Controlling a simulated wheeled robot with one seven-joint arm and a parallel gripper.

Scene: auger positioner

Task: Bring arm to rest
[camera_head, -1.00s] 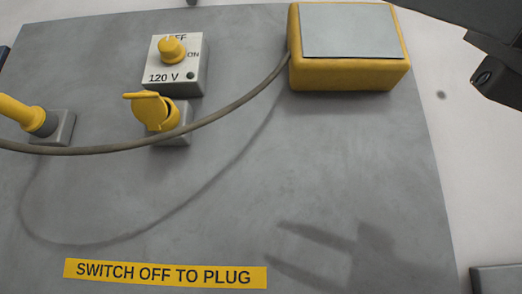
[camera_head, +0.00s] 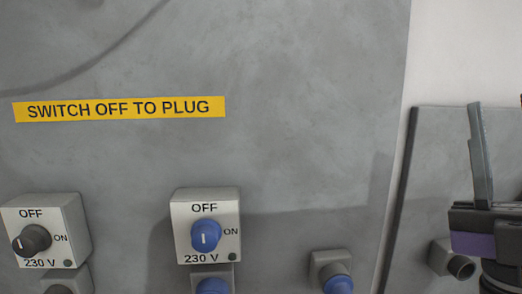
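My gripper (camera_head: 480,125) is at the right edge of the head view and partly cut off by it. One grey finger shows, pointing up from a dark body with a purple band. Its other finger is not clearly in view, so I cannot tell its opening. Nothing is seen held at the visible finger. The gripper stands in front of a second grey panel (camera_head: 430,150), apart from the controls on the main panel.
The main grey panel (camera_head: 300,110) carries a yellow "SWITCH OFF TO PLUG" label (camera_head: 120,108), a black-knob switch box (camera_head: 70,222) and a blue-knob switch box (camera_head: 222,205), both marked 230 V. A blue fitting (camera_head: 338,284) and a dark round fitting (camera_head: 461,267) sit low.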

